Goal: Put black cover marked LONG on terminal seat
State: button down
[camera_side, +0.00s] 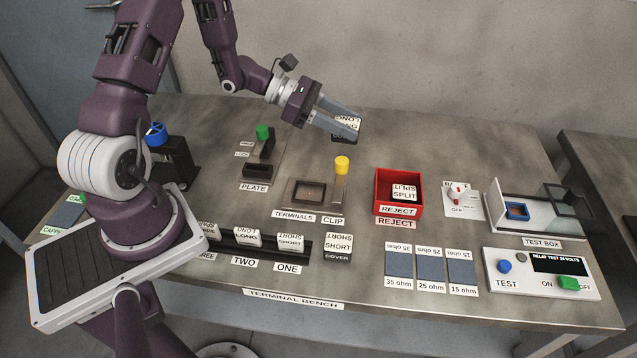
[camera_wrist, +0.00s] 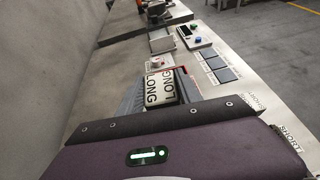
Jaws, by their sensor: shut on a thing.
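My gripper (camera_side: 338,115) is shut on the black cover marked LONG (camera_side: 347,127) and holds it above the back of the bench. In the wrist view the cover (camera_wrist: 165,88) shows its white LONG label between the fingers (camera_wrist: 160,92). The terminal seat (camera_side: 291,193), a dark-framed recess labelled TERMINALS, lies in front of and left of the held cover. Its recess looks uncovered. A clip with a yellow knob (camera_side: 341,166) stands at the seat's right side.
A red REJECT bin (camera_side: 377,198) holds a part marked SPLIT. A cover marked SHORT (camera_side: 338,243) sits in front. A rack (camera_side: 303,249) of labelled parts, a green-knobbed plate stand (camera_side: 263,133) and a test box (camera_side: 530,228) stand around. The back right of the bench is clear.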

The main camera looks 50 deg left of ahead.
jog(key=s, duration=0.4)
send_over(309, 194)
notch_tip(309, 194, down, 5)
jog(key=shift+n+t+y, duration=0.3)
jog(key=shift+n+t, duration=0.1)
notch_tip(309, 194, down, 9)
jog(key=shift+r, duration=0.1)
jog(key=c, duration=0.8)
grip_release()
